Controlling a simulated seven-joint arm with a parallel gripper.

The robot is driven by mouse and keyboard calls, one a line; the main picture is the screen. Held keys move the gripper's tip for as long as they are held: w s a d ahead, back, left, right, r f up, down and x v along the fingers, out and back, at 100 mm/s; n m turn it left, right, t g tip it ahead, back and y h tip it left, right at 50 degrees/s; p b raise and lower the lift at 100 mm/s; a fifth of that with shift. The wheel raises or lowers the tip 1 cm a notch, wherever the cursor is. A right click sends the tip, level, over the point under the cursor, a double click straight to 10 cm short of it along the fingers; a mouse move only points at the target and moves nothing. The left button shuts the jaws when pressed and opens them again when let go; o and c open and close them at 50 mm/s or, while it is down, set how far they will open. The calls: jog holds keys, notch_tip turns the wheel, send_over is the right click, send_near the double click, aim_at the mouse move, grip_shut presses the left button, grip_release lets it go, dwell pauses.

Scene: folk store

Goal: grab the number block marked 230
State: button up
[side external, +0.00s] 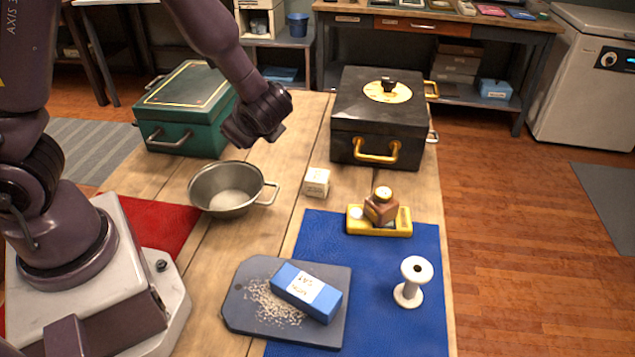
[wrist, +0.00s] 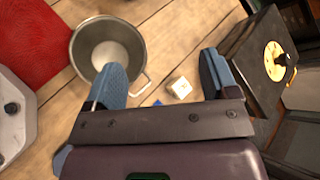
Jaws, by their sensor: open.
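A small whitish block (side external: 316,182) with markings on its faces sits on the wooden table, just beyond the blue mat. Its number is too small to read. In the wrist view the block (wrist: 180,87) lies between my two blue fingers, nearer the right one, and well below them. My gripper (wrist: 162,65) is open and empty. In the side view my gripper (side external: 255,120) hangs above the table, to the left of the block and higher; its fingers are hard to make out there.
A metal pot (side external: 228,188) with a handle stands left of the block. A black box (side external: 377,120) with gold handles stands behind it. A yellow tray (side external: 380,229) with a brown bottle, a white spool (side external: 412,282) and a grey board (side external: 243,310) are nearer the front.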

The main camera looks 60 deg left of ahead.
jog(key=w+d+f+m+t, duration=0.2)
jog(key=w+f+m+t, duration=0.15)
jog(key=f+m, duration=0.25)
jog(key=m+t+h, duration=0.2)
jog(key=m+t, duration=0.2)
jog(key=m, duration=0.4)
send_near(319, 177)
jog(key=x, duration=1.2)
jog(key=shift+s+a+f, duration=0.1)
jog(key=shift+s+f, duration=0.15)
jog(key=shift+f, duration=0.15)
jog(key=c, duration=1)
